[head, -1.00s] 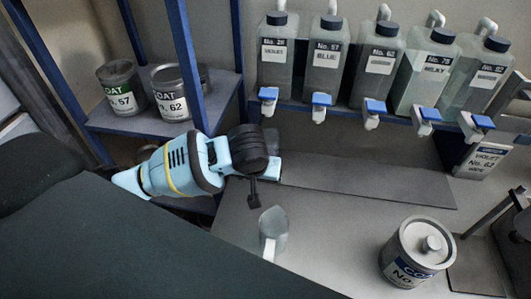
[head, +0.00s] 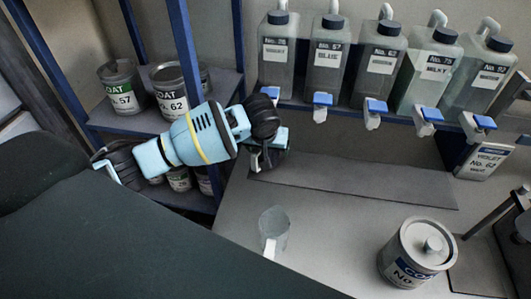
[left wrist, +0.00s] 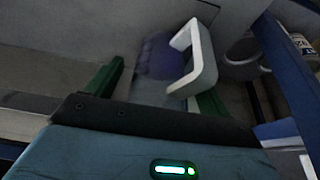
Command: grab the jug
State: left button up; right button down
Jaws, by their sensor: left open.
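The jug (head: 273,226) is a small clear vessel with a white handle. It stands on the grey bench top, near the bench's front left edge, with its handle towards the front. My left gripper (head: 258,163) is beyond the jug and a little to its left, apart from it. In the left wrist view the open green-tipped fingers (left wrist: 157,92) spread to either side, and the jug with its white handle (left wrist: 205,55) shows past them, towards the right finger. Nothing is held between the fingers. My right gripper is not in view.
Several bottles with blue taps (head: 325,60) stand on a shelf above the bench. A lidded can (head: 416,252) stands right of the jug. Cans (head: 170,90) sit on a blue-framed shelf at left. The bench between jug and lidded can is clear.

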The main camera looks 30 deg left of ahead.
pick_arm(q)
jog(key=shift+w+a+f, duration=0.15)
jog(key=shift+w+f, duration=0.2)
jog(key=shift+f, duration=0.15)
jog(key=c, duration=1.2)
jog(key=shift+r, duration=0.1)
